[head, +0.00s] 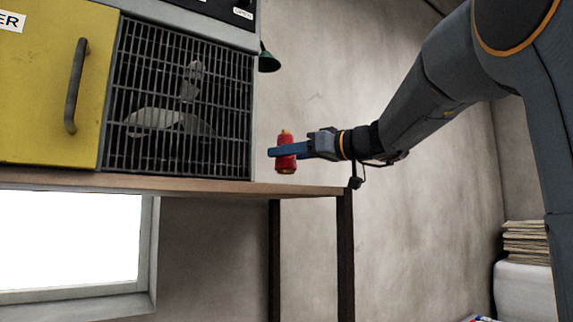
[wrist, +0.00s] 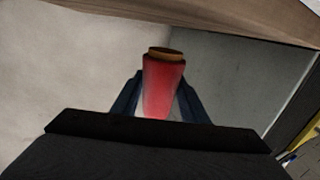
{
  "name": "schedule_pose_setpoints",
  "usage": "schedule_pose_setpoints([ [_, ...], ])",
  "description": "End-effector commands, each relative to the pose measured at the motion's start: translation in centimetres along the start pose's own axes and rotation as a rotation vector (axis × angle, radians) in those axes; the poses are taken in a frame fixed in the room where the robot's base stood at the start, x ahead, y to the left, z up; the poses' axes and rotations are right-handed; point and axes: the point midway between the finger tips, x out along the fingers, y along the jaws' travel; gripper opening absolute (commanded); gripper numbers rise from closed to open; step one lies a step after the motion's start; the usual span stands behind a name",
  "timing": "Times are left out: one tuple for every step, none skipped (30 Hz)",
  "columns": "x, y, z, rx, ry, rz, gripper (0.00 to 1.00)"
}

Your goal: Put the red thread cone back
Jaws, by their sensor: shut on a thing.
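The red thread cone (head: 286,160) is held between the blue fingers of my gripper (head: 288,150) in the head view.
A machine with a yellow door (head: 45,85) and a barred grille (head: 180,100) fills the left of the shelf. A stack of folded cloth (head: 526,242) sits at the lower right. The shelf's right end looks bare.

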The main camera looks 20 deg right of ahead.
Motion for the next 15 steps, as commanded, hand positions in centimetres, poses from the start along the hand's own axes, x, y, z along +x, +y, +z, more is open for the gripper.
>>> schedule_pose_setpoints([
  [0.0, -0.1, 0.7, 0.004, -0.002, -0.001, 0.11],
  [0.0, -0.1, 1.1, 0.004, -0.003, -0.001, 0.11],
  [0.0, -0.1, 1.7, 0.005, -0.002, -0.002, 0.11],
  [0.0, -0.1, 2.0, 0.003, -0.001, -0.002, 0.11],
  [0.0, -0.1, 2.4, 0.003, -0.001, -0.002, 0.11],
  [0.1, -0.2, 2.8, 0.002, -0.002, -0.002, 0.11],
  [0.1, -0.2, 3.0, 0.001, -0.001, -0.002, 0.11],
  [0.1, -0.2, 3.1, 0.001, 0.0, -0.002, 0.11],
  [0.1, -0.2, 3.2, 0.0, 0.0, -0.003, 0.11],
  [0.1, -0.2, 3.2, 0.0, 0.0, -0.003, 0.11],
  [0.1, -0.2, 3.2, -0.001, 0.0, -0.003, 0.11],
  [0.1, -0.2, 3.2, -0.001, 0.0, -0.003, 0.11],
  [0.1, -0.2, 3.2, -0.001, 0.0, -0.003, 0.11],
  [0.1, -0.2, 3.2, -0.001, 0.0, -0.003, 0.11],
  [0.1, -0.2, 3.2, -0.001, 0.0, -0.003, 0.11],
])
